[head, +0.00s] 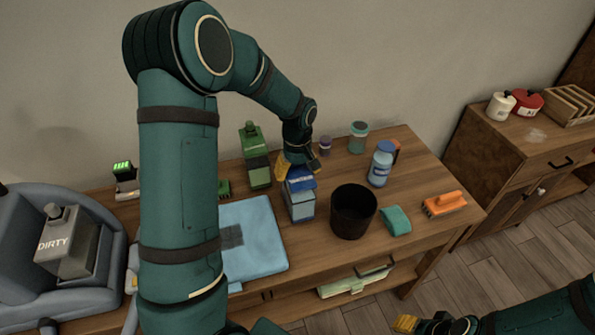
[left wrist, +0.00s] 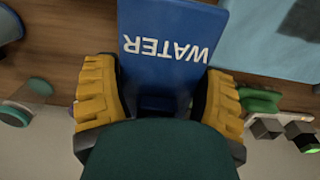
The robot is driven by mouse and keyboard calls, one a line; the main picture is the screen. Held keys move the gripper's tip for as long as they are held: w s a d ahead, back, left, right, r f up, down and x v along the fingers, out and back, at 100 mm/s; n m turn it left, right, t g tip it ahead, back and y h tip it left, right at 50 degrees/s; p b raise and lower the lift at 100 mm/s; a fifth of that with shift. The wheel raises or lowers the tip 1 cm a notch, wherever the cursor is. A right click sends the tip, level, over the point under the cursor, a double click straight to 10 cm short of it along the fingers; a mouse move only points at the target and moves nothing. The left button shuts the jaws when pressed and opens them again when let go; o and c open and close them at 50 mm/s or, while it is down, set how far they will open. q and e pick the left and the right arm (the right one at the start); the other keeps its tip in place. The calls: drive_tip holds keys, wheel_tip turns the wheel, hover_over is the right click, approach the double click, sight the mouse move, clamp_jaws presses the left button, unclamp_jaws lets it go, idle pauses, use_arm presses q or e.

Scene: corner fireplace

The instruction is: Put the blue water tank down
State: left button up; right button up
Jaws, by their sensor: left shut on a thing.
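The blue water tank (head: 300,198) stands upright at the wooden table, between the light blue cloth and the dark bin. Its upper part is deep blue and its lower part is paler. My left gripper (head: 297,170) is shut on its top from above. In the left wrist view the tank's blue face (left wrist: 168,45) reads "WATER" upside down, with a yellow finger on each side of it. Whether its base touches the table top is hard to tell. My right gripper (head: 432,325) is at the bottom edge, low in front of the table, and its fingers are unclear.
The table (head: 420,165) also holds a light blue cloth (head: 262,222), a dark bin (head: 353,212), a teal sponge (head: 396,220), an orange brush (head: 444,204), a blue bottle (head: 381,164) and a green bottle (head: 257,160). A grey machine with a "DIRTY" tank (head: 68,243) stands at left.

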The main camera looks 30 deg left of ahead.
use_arm(q)
drive_tip(key=o, duration=1.2)
drive_tip(key=shift+o, duration=0.2)
wheel_tip(320, 180, up, 12)
drive_tip(key=p, duration=0.2)
